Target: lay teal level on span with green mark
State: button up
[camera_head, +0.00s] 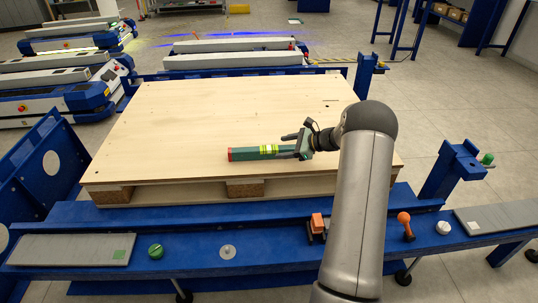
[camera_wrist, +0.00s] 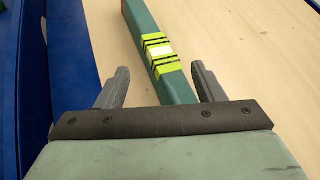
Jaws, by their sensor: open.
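The teal level (camera_head: 246,154) lies on the wooden pallet top, with a red end at left and yellow-green bands around a vial. In the wrist view the level (camera_wrist: 179,89) runs between the fingers, closer to the right one. My gripper (camera_head: 289,146) is open at the level's right part; in the wrist view both fingers (camera_wrist: 160,70) stand apart. I cannot tell whether a finger touches the level. The span with the green mark (camera_head: 60,248) is a grey plate at the front left of the blue frame, with a green square at its right end; nothing lies on it.
Another grey span (camera_head: 505,215) with a white mark is at right. A green knob (camera_head: 156,251), a metal disc (camera_head: 228,252), an orange-topped block (camera_head: 317,224), an orange-knobbed lever (camera_head: 405,222) and a white knob (camera_head: 443,228) line the front rail. The pallet top (camera_head: 180,120) is otherwise largely clear.

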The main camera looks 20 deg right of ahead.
aim_at(270, 148)
jog(key=b+x, duration=0.2)
jog(key=x, duration=0.3)
jog(key=shift+r, duration=0.1)
jog(key=shift+c, duration=0.3)
jog(key=c, duration=1.2)
jog(key=shift+o, duration=0.2)
jog(key=shift+r, duration=0.1)
